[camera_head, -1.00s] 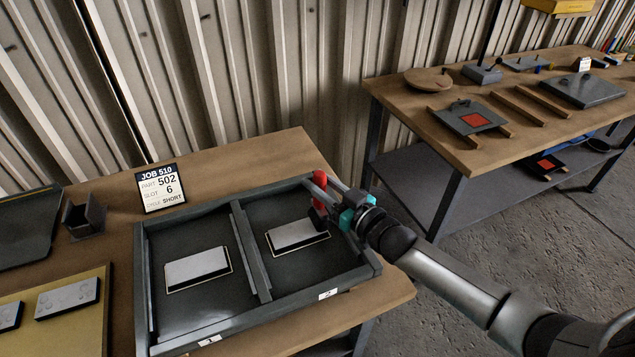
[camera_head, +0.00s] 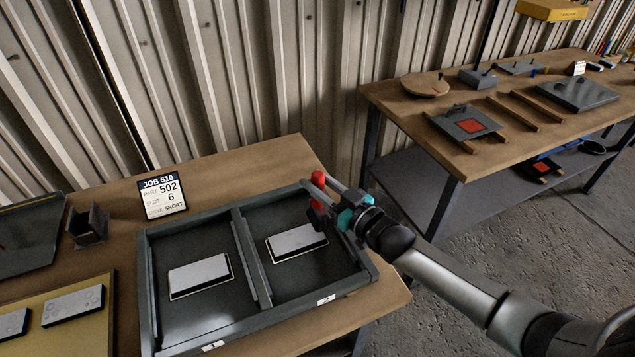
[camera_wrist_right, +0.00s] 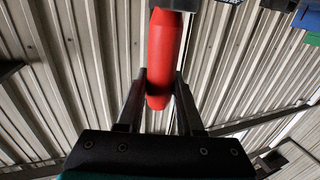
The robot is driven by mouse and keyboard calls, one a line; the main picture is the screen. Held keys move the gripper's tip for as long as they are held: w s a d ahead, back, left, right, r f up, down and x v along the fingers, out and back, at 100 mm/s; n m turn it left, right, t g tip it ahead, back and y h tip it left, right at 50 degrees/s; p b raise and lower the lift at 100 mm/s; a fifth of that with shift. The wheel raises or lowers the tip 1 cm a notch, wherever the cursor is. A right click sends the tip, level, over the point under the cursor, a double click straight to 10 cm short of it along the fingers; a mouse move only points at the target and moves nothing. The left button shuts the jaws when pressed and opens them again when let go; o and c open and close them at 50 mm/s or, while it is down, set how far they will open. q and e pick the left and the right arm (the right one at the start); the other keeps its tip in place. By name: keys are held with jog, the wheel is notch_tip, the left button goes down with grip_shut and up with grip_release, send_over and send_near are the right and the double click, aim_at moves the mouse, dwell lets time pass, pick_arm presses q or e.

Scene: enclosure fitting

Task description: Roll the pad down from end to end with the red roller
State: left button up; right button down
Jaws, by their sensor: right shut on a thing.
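My right gripper (camera_head: 331,203) is shut on the red roller (camera_head: 318,178) at the right part of the tray. The roller's red handle stands between the fingers in the right wrist view (camera_wrist_right: 163,60). The roller's lower end is over the right end of a white-topped pad (camera_head: 297,242) in the tray's right compartment; I cannot tell whether it touches. A second like pad (camera_head: 199,274) lies flat in the left compartment. My left gripper is not in view.
The grey tray (camera_head: 262,262) has raised walls and a divider. A job sign (camera_head: 162,194) and an open dark holder (camera_head: 88,226) stand behind and left. A yellow board (camera_head: 75,328) with pads lies at left. Another bench (camera_head: 440,140) stands at right.

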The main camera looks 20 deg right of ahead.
aim_at(317, 173)
jog(key=shift+r+p, duration=1.75)
jog(key=shift+r, duration=0.45)
jog(key=shift+w, duration=0.1)
